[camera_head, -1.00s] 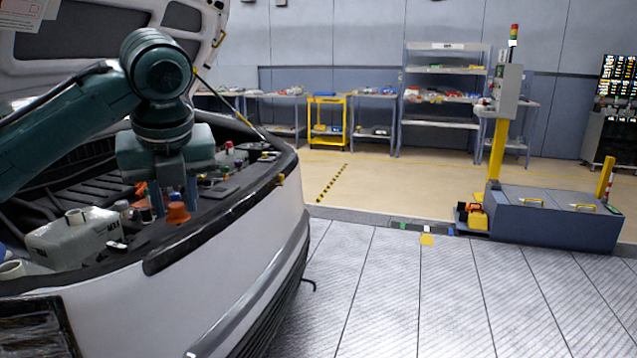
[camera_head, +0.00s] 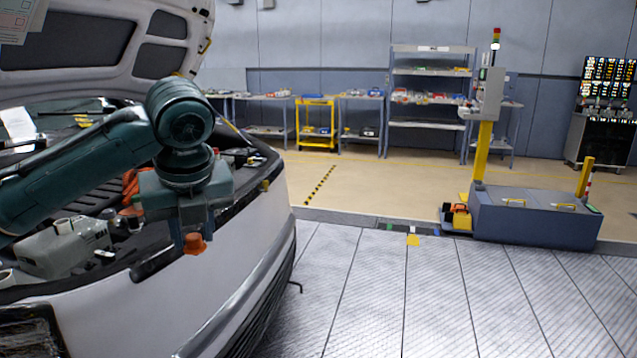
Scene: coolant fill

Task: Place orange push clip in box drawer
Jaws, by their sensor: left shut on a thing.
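My left gripper (camera_head: 194,238) is shut on the orange push clip (camera_head: 195,245), which hangs below the fingers. It is in front of the white car's front edge, beside the open engine bay. A low blue-grey box (camera_head: 535,218) stands on the floor at the far right, well away from the gripper. It has two yellow handles on top, and whether it is the box drawer I cannot tell for sure. My right gripper is out of view.
The white car (camera_head: 215,268) with its raised hood (camera_head: 120,45) fills the left side. A yellow post (camera_head: 482,155) with a control panel rises by the box. Shelves (camera_head: 430,95) and a yellow cart (camera_head: 317,120) stand at the back wall. The middle floor is clear.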

